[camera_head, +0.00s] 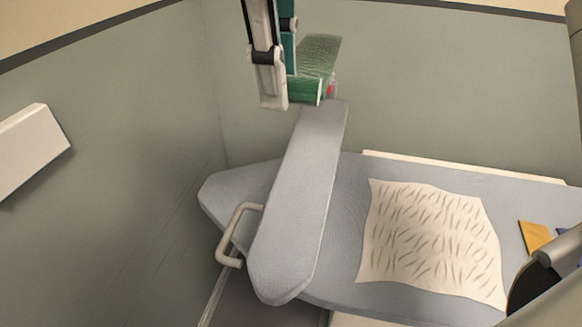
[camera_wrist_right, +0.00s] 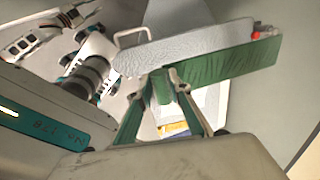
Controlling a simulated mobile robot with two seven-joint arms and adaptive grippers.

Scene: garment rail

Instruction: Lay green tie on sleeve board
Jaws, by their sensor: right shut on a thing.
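The green tie (camera_head: 319,52) is a flat, broad green strip at the top of the head view, above and beyond the far end of the sleeve board. My right gripper (camera_head: 274,104) is shut on it at one end. In the right wrist view the tie (camera_wrist_right: 235,66) stretches rightward from my right gripper (camera_wrist_right: 166,76), along the near side of the sleeve board (camera_wrist_right: 190,45). The long grey sleeve board (camera_head: 300,200) has a bare top. I cannot tell whether the tie touches it.
The blue-grey ironing board (camera_head: 345,215) lies under the sleeve board. A white patterned cloth (camera_head: 425,240) lies on it, with a yellow piece (camera_head: 534,236) at right. A pale bent handle (camera_head: 232,236) sticks out left of the sleeve board. Grey walls close in behind and left.

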